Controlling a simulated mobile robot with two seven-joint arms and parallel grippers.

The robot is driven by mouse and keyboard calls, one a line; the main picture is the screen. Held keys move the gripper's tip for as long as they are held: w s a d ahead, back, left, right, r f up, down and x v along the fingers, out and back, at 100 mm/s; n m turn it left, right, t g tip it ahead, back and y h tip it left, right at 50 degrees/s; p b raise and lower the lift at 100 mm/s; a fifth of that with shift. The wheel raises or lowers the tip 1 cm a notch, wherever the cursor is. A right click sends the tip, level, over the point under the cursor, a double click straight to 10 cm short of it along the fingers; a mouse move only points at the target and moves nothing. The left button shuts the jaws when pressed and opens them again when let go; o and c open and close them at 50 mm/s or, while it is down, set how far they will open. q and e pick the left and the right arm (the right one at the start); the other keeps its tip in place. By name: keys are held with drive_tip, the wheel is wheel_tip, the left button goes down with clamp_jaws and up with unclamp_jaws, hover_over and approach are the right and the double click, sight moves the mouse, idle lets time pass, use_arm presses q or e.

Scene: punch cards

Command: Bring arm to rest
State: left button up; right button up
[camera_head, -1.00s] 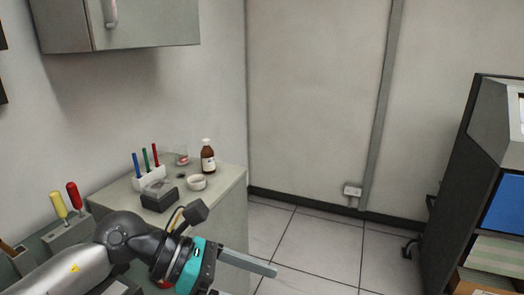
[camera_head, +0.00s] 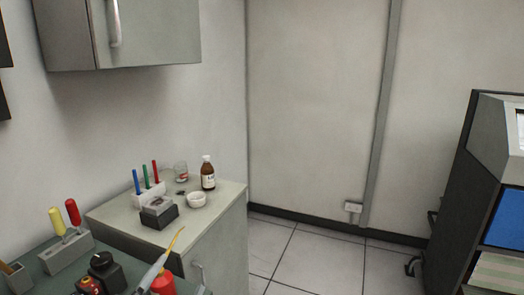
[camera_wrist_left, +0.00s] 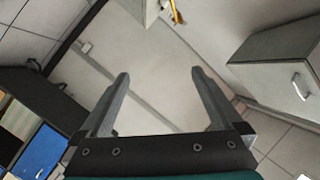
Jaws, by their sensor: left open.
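My left gripper (camera_wrist_left: 160,76) shows in the left wrist view with its two dark fingers spread apart. Nothing is between the fingers. Past them are a pale wall and the tiled floor. In the head view the left arm is out of the picture, apart from perhaps a small grey bit at the bottom edge that I cannot make out. My right gripper is in neither view.
A green bench holds a screwdriver block (camera_head: 67,253), a dark bottle (camera_head: 105,270) and a yellow-tipped tool (camera_head: 168,252). The grey cabinet top carries a pen holder (camera_head: 149,192), a brown bottle (camera_head: 208,174) and a white bowl (camera_head: 196,200). A dark machine (camera_head: 480,190) stands right. Floor between is clear.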

use_arm(q)
drive_tip(key=s+f+n+g, duration=0.7)
drive_tip(key=s+f+g, duration=0.5)
drive_tip(key=s+f, duration=0.8)
wheel_tip(320, 180, down, 19)
drive_tip(key=s+g, duration=0.1)
drive_tip(key=s, duration=0.1)
drive_tip(key=s+a+f+g, duration=0.1)
drive_tip(key=s+f, duration=0.7)
drive_tip(key=s+a+f+b, duration=0.1)
drive_tip(key=s+a+f, duration=0.1)
drive_tip(key=s+f, duration=0.5)
drive_tip(key=shift+s+a+f+g, duration=0.3)
drive_tip(key=shift+s+f+g, duration=0.1)
drive_tip(key=shift+f, duration=0.05)
